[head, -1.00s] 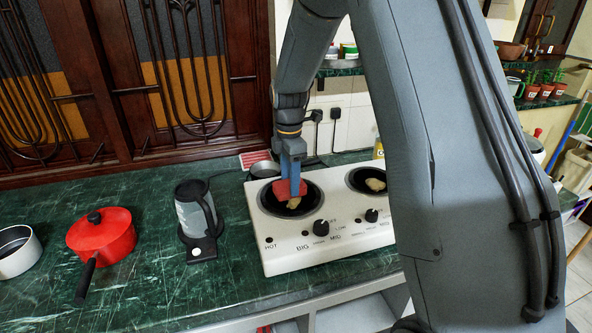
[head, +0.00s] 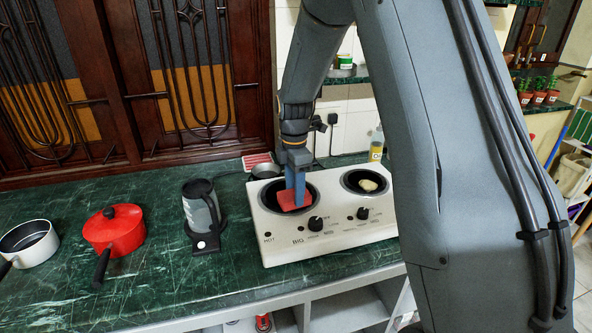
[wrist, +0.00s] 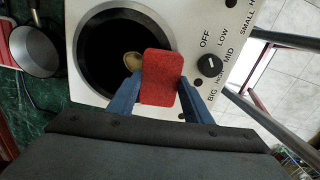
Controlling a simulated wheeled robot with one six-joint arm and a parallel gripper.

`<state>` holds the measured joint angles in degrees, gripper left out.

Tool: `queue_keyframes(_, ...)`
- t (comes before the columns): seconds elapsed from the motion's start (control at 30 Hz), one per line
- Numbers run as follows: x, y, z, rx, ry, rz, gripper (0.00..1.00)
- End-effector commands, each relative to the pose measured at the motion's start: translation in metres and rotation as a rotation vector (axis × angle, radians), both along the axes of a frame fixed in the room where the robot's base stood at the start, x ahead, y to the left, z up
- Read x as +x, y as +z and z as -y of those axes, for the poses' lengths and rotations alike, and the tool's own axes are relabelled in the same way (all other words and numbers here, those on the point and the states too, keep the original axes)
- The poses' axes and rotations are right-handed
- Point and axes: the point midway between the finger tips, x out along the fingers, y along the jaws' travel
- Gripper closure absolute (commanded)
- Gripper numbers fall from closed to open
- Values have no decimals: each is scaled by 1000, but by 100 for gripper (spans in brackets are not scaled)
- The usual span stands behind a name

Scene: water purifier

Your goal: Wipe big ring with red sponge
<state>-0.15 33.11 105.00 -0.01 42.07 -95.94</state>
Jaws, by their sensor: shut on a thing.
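My gripper (head: 295,192) is shut on the red sponge (head: 287,201) and points down over the left burner of the white stove. The big ring (head: 313,201) is that dark round burner, beside the BIG label. In the wrist view the red sponge (wrist: 161,77) sits between the blue fingers, over the right part of the dark ring (wrist: 97,55). A tan stain (wrist: 133,62) shows on the ring just left of the sponge, partly covered by it. I cannot tell whether the sponge touches the ring.
The small ring (head: 352,183) to the right also bears a pale stain (head: 368,185). A kettle (head: 203,215), a red pot (head: 114,231) and a white pot (head: 30,243) stand left of the stove (head: 290,250). A metal pan (head: 264,171) is behind it.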

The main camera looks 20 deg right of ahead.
Motion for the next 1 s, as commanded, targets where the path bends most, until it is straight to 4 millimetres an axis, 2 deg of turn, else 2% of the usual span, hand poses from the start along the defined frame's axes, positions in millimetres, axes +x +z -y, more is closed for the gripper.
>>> queue_keyframes(0.03, 0, 9, 0, 0, 0, 3, 76)
queue_keyframes(0.6, 1, 59, -1, 0, 1, 4, 76)
queue_keyframes(1.0, 1, 63, -1, 0, 1, 3, 76)
